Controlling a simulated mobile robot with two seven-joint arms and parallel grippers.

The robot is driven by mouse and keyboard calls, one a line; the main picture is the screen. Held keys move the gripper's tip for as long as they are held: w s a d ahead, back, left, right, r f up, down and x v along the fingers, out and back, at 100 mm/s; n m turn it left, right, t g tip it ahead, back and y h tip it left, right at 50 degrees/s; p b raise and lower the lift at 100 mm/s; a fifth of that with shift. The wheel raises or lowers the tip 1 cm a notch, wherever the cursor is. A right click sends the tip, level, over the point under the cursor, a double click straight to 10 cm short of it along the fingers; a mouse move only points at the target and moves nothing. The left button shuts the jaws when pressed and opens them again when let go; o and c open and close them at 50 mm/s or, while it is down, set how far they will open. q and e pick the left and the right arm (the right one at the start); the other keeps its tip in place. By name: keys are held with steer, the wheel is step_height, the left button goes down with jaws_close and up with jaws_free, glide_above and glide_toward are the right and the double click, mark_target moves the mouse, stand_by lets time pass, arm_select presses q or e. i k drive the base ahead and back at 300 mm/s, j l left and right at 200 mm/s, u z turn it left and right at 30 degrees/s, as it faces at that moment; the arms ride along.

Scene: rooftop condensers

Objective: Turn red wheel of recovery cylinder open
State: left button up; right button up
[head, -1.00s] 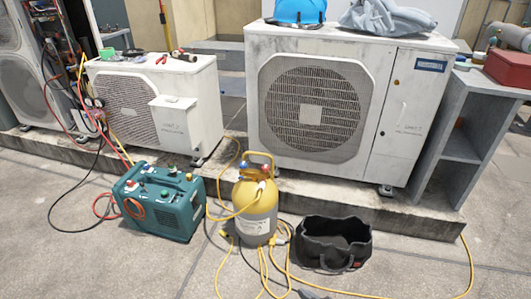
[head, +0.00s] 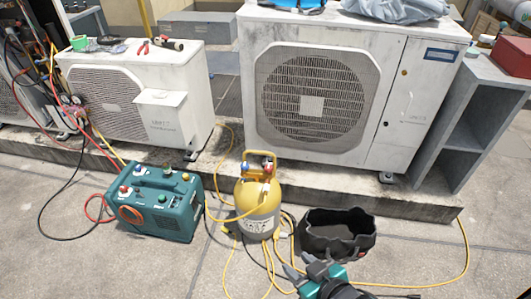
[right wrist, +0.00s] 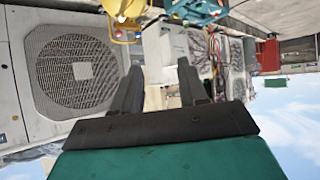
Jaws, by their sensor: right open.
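The yellow recovery cylinder (head: 258,207) stands upright on the paving, with a yellow handle collar on top. A small red wheel (head: 268,167) sits at the right of its top, and a blue one (head: 245,166) at the left. In the right wrist view, part of the yellow cylinder top (right wrist: 125,8) shows at the upper edge with a small red spot. My right gripper (head: 298,266) is low in front and to the right of the cylinder, apart from it. Its fingers (right wrist: 158,82) are spread with nothing between them. My left gripper is out of view.
A teal recovery machine (head: 160,203) stands left of the cylinder. A black open tool bag (head: 336,236) is at its right. Yellow hoses (head: 270,262) lie around its foot. A large condenser (head: 330,95) on a concrete kerb stands behind. Paving at front left is clear.

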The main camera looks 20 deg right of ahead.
mark_target(268, 168)
steer(key=i+j+z, duration=0.15)
steer(key=i, duration=0.4)
steer(key=i+j+z, duration=0.15)
steer(key=i+j, duration=0.3)
steer(key=i+j+z, duration=0.1)
steer(key=i+j, duration=0.3)
steer(key=i, duration=0.25)
